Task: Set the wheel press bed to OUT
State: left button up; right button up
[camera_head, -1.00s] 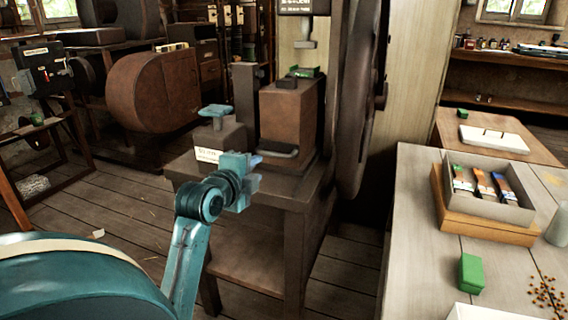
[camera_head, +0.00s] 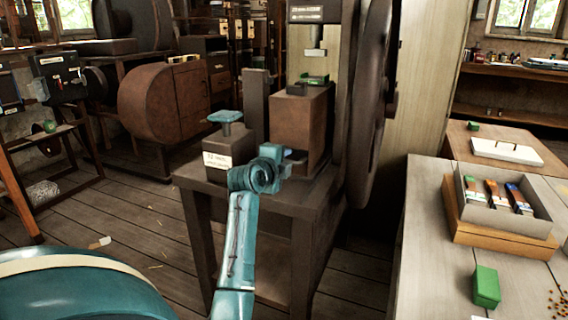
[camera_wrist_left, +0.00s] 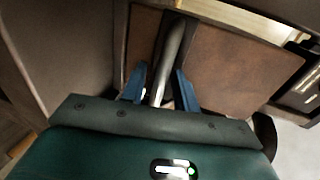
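The wheel press bed (camera_head: 300,122) is a brown block on the dark press stand, under the ram (camera_head: 315,45). A grey bar handle (camera_wrist_left: 168,62) crosses in front of its brown face in the left wrist view. My left gripper (camera_head: 286,160) is at the lower front of the bed, its arm hiding part of the handle. In the left wrist view the blue fingers (camera_wrist_left: 160,88) stand apart, one on each side of the bar, with a gap showing. A green piece (camera_head: 313,78) lies on top of the bed. My right gripper is not in view.
A dark box with a teal knob (camera_head: 230,122) and white label stands left of the bed, close to my left arm. The large handwheel (camera_head: 376,110) is on the right. A worktable (camera_head: 425,235) with a paint box stands farther right.

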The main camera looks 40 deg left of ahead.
pick_arm(q)
jog(key=shift+c, duration=0.2)
grip_shut()
dwell(0.4)
